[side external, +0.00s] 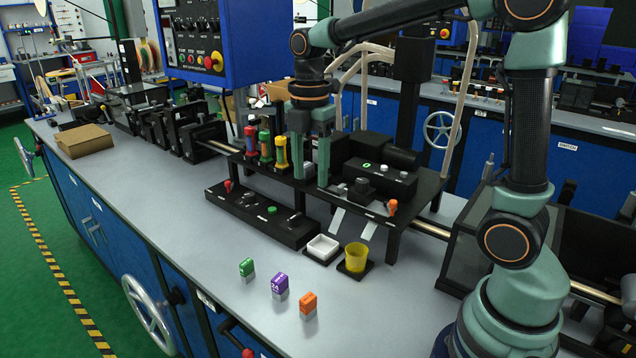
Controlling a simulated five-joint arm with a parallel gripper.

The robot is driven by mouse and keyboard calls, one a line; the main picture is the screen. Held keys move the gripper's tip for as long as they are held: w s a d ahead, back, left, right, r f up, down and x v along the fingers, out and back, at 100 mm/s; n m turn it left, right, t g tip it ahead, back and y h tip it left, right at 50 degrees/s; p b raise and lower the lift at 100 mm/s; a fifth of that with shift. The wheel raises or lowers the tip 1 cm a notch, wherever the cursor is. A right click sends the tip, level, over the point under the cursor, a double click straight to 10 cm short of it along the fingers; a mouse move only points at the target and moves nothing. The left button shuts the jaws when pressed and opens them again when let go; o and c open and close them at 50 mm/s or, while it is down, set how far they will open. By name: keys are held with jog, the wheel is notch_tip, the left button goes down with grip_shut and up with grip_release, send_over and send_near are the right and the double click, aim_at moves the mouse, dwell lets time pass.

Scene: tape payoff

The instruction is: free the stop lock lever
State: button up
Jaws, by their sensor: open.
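My gripper (311,181) points straight down above the black machine deck (340,200), with two green fingers apart and nothing visible between them. A small red-topped lever (228,186) stands at the left end of the low black control box (262,215) in front of the deck. An orange-topped lever (392,207) stands at the deck's front right corner. The labels are too small to read, so I cannot tell which of these is the stop lock lever. My gripper is between the two and apart from both. Its fingers hide part of the deck behind them.
Red, green and yellow upright cylinders (265,145) stand just left of my gripper. A black block with a green light (368,166) is to the right. A white tray (322,247), a yellow cup (356,256) and small colored blocks (279,284) are in front. The front bench is mostly clear.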

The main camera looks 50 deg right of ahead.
jog(key=s+d+r, duration=0.1)
jog(key=s+d, duration=0.3)
jog(key=d, duration=0.5)
jog(key=n, duration=0.2)
send_over(393, 201)
notch_tip(393, 201, down, 11)
jog(key=shift+d, duration=0.1)
grip_shut()
